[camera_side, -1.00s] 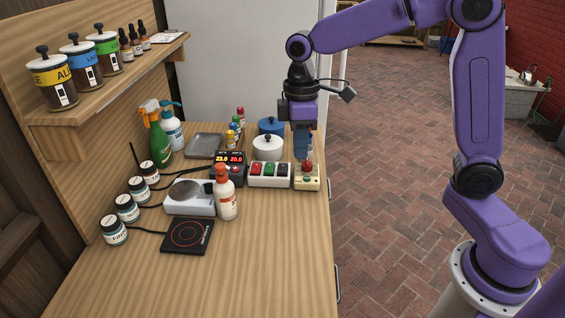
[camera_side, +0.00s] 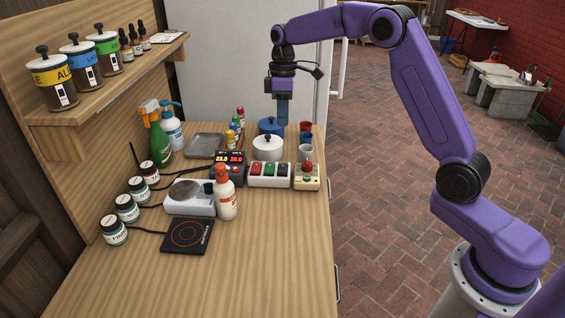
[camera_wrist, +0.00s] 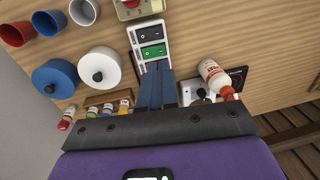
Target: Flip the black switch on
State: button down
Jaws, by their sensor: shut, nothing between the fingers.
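A white switch box (camera_side: 269,181) stands near the right edge of the bench, with a red, a green and a black rocker in a row. The black switch (camera_side: 284,169) is the rightmost; in the wrist view the black switch (camera_wrist: 151,33) is beyond the green one, clear of my fingers. Its on or off position is too small to tell. My gripper (camera_side: 283,124) is shut and empty, raised above the back of the bench behind the box. In the wrist view my gripper (camera_wrist: 158,66) covers the red switch.
A cream box with a red knob (camera_side: 307,179) stands right of the switch box. A white pot (camera_side: 267,149), a blue pot (camera_side: 270,126) and several cups (camera_side: 306,140) stand behind. A digital controller (camera_side: 229,169) and an orange-capped bottle (camera_side: 226,200) are to the left.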

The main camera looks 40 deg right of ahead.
aim_at(282, 172)
jog(key=f, duration=0.4)
jog(key=s+f, duration=0.1)
jog(key=f, duration=0.4)
jog(key=a+f, duration=0.1)
jog(key=f, duration=0.4)
jog(key=shift+s+a, duration=0.1)
jog(key=shift+s, duration=0.05)
jog(key=shift+a+f, duration=0.1)
jog(key=shift+f, duration=0.15)
dwell(0.4)
jog(key=shift+w+d+r, duration=0.35)
jog(key=shift+w+d, duration=0.15)
jog(key=shift+d, duration=0.05)
